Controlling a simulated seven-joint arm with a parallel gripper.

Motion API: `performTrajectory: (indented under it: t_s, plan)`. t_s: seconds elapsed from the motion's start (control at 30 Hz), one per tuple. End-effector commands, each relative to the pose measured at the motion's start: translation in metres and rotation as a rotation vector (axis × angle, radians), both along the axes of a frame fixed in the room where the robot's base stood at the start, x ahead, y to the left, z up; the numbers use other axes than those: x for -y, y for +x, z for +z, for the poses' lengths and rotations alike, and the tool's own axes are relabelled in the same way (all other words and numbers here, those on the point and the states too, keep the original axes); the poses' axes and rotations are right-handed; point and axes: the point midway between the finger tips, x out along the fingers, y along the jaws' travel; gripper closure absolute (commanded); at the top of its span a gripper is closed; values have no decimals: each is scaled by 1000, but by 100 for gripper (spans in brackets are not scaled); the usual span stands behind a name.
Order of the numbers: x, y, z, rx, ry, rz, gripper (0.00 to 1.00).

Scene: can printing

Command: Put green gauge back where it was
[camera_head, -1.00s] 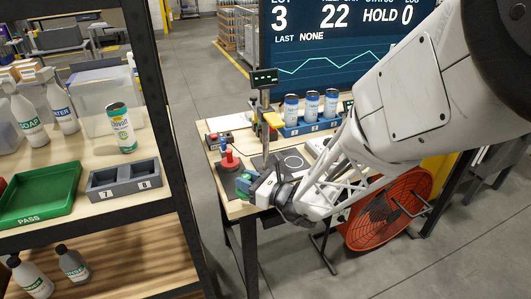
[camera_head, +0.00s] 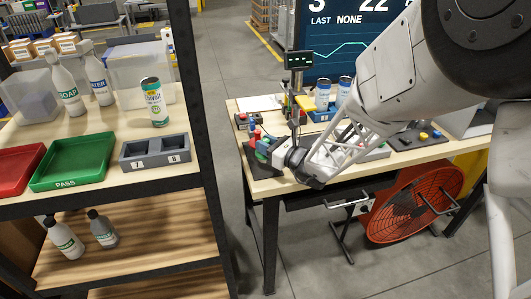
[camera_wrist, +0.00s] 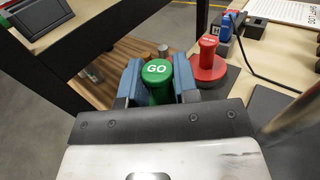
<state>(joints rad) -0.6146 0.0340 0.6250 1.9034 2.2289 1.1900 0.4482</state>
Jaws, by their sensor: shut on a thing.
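The green gauge (camera_wrist: 158,80), marked GO on its round top, sits between the blue fingers of my gripper (camera_wrist: 159,84) in the wrist view. My gripper is shut on it, and the fingers hide its lower part. In the head view my gripper (camera_head: 263,150) is at the left front corner of the worktable, where the gauge can hardly be made out. A red gauge (camera_wrist: 208,62) stands upright on a dark mat (camera_wrist: 226,82), right of and beyond the green one. The red gauge also shows in the head view (camera_head: 255,136), just behind my gripper.
A shelf unit at left holds a green PASS tray (camera_head: 72,163), a grey two-slot holder (camera_head: 155,152) and a can (camera_head: 153,102). A floor gap separates it from the worktable (camera_head: 300,189). A display post (camera_head: 297,85) rises behind my gripper. Blue-labelled cans (camera_head: 323,95) stand further back.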

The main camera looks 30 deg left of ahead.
Motion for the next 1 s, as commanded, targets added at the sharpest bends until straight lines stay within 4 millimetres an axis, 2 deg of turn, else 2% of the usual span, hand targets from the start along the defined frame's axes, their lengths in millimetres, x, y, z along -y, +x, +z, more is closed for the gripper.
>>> performTrajectory:
  t_s: [0.23,0.57,1.0]
  plan:
    - [0,0,-4,0,0,0,100]
    - [0,0,-33,0,0,-1,100]
    - [0,0,-36,1,1,0,100]
